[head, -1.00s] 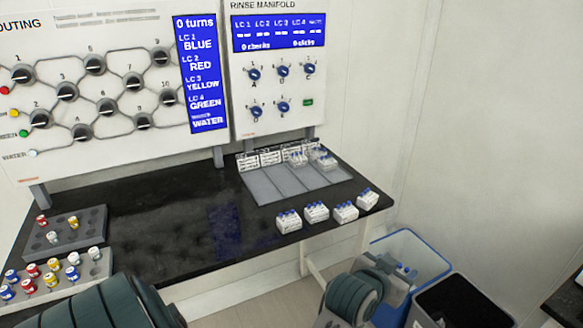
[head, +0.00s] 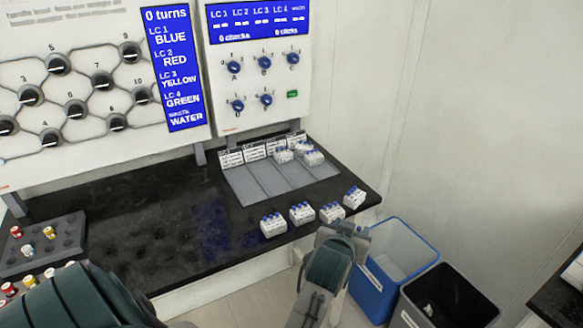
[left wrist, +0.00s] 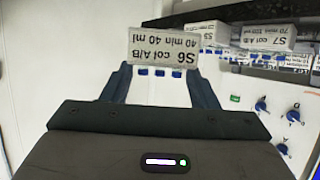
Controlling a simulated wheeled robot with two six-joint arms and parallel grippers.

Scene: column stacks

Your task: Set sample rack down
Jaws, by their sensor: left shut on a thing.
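In the left wrist view my left gripper (left wrist: 160,92) is shut on a white sample rack (left wrist: 163,46) with blue caps. Its label, upside down in this view, reads S6 col A/B. Two racks (head: 284,155) (head: 313,158) stand at the tray's back right. Racks labelled S3 (left wrist: 213,32) and S7 (left wrist: 270,36) show beyond the held rack. My right gripper is not in view.
Several white racks, one here (head: 302,213), stand along the front edge of the black bench (head: 150,225). Vial holders (head: 45,250) are at the left. A blue bin (head: 375,290) and a black bin (head: 445,300) stand on the floor. The tray's front lanes are clear.

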